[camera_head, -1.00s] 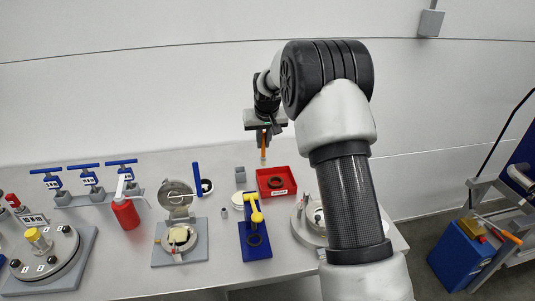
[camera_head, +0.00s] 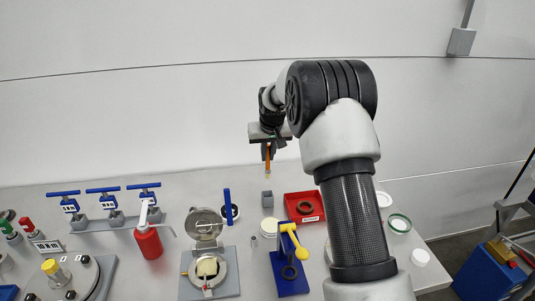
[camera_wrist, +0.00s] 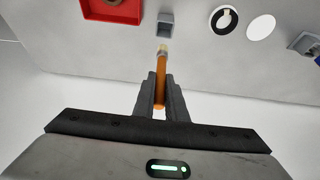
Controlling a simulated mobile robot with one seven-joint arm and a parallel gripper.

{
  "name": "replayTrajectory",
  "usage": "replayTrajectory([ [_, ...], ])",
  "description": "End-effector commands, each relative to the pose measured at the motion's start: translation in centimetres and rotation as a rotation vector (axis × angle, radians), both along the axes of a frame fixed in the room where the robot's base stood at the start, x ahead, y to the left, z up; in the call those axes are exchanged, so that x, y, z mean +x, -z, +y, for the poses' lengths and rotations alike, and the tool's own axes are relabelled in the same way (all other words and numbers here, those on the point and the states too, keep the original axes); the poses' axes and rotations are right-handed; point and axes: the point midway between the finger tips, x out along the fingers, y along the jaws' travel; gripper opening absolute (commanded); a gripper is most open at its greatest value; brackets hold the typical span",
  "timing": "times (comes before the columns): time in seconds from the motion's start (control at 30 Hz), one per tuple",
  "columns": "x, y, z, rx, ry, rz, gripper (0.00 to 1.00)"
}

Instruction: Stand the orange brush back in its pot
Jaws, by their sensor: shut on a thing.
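My gripper (camera_head: 267,152) is shut on the orange brush (camera_head: 268,164), high above the back of the bench. The brush hangs about upright with its pale tip down. In the wrist view the brush (camera_wrist: 160,88) sits between the two dark fingers (camera_wrist: 160,92), its tip pointing toward the bench top. A small grey square holder (camera_head: 267,198), which looks like the pot, stands on the bench below the brush in the head view. It also shows in the wrist view (camera_wrist: 165,28), just beyond the tip. The brush and holder are apart.
A red tray (camera_head: 318,196) with a dark ring stands right of the grey holder. A black-and-white round piece (camera_head: 235,212) with an upright blue bar is at its left. A cream disc (camera_head: 269,227) lies in front. A blue stand (camera_head: 290,277) with a yellow handle is nearer.

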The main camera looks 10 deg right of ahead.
Motion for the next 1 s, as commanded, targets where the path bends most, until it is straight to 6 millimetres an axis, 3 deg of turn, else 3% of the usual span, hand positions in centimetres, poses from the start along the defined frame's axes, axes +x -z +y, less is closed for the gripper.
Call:
replayTrajectory([
  [1.0,0.0,9.1,0.0,0.000,0.000,0.001,0.00],
])
